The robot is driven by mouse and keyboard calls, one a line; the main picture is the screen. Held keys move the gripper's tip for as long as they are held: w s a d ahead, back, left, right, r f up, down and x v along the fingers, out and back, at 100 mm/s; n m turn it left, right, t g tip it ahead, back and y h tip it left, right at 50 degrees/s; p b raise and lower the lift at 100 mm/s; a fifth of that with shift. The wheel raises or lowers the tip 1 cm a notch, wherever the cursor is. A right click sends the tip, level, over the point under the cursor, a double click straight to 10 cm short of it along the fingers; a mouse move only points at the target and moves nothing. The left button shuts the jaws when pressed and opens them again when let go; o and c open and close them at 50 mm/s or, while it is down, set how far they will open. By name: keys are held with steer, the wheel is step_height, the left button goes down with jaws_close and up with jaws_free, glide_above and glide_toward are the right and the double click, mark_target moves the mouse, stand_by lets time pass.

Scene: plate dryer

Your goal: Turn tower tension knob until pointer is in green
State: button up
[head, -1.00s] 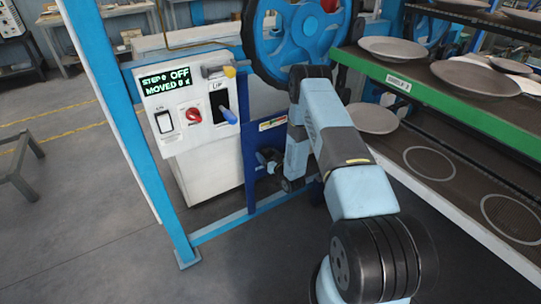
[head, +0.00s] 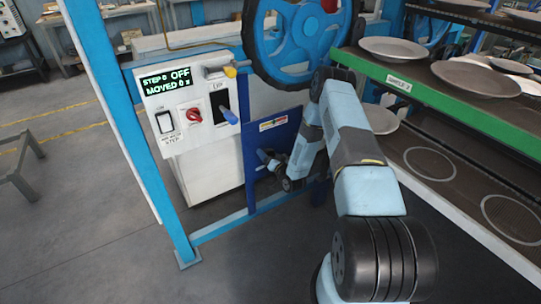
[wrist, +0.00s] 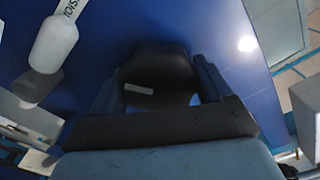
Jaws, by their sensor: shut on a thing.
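The tower tension knob (wrist: 160,78) is a dark round knob with a pale mark, on a blue panel (wrist: 110,35) in the wrist view. My gripper (wrist: 157,92) has its fingers on both sides of the knob, shut on it. In the head view my gripper (head: 274,163) is at the lower part of the blue panel (head: 282,127), and the knob is mostly hidden by it. A small coloured gauge strip (head: 272,124) is above on that panel. Its pointer is too small to make out.
A white control box (head: 190,105) with a display reading OFF, a red knob and a blue-handled lever stands left of the panel. A blue wheel (head: 297,72) is above. A rack (head: 455,105) with plates is close on the right.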

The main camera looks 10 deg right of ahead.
steer(key=o, duration=1)
steer(key=shift+d, duration=0.25)
steer(key=shift+a, duration=0.1)
steer(key=v, duration=1.3)
steer(key=shift+s, duration=0.35)
steer(key=shift+w+r, duration=0.1)
